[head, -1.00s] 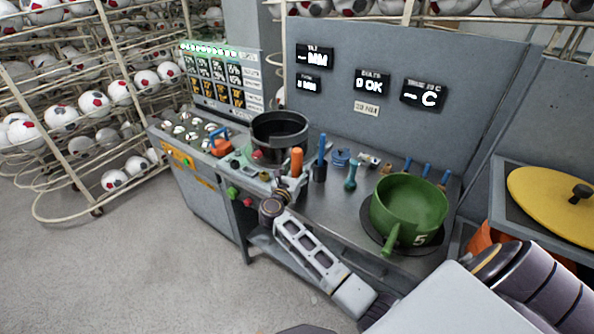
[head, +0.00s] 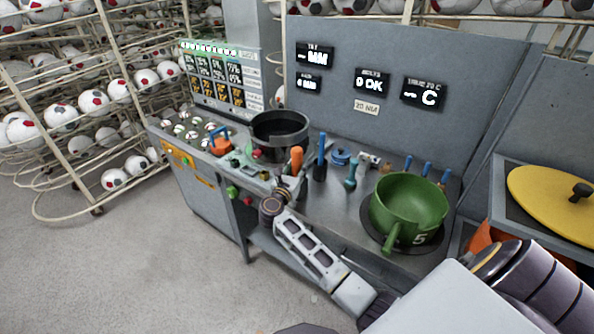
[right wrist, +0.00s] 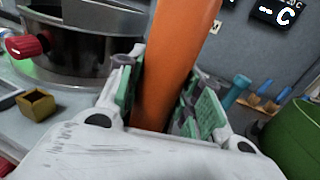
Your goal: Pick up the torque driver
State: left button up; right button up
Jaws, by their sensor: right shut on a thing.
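The torque driver, seen as a thick orange handle (head: 296,158), stands near the front edge of the workbench, slightly tilted. My right gripper (head: 287,184) is at its lower part. In the right wrist view the orange handle (right wrist: 175,65) rises between the green-padded fingers of my right gripper (right wrist: 160,92), which are shut on it. The handle's lower end is hidden behind the gripper body. I cannot tell whether it is clear of the bench. My left gripper is not in view.
A dark round pot (head: 279,130) stands behind and left of the driver. A blue-handled tool (head: 320,160) and a teal tool (head: 350,176) stand close on its right. A green pan (head: 408,203) sits further right. Displays (head: 368,82) hang on the back panel.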

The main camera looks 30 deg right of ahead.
aim_at(297, 148)
jog(key=shift+r, duration=0.15)
jog(key=shift+r+b, duration=0.6)
jog(key=shift+r, duration=4.45)
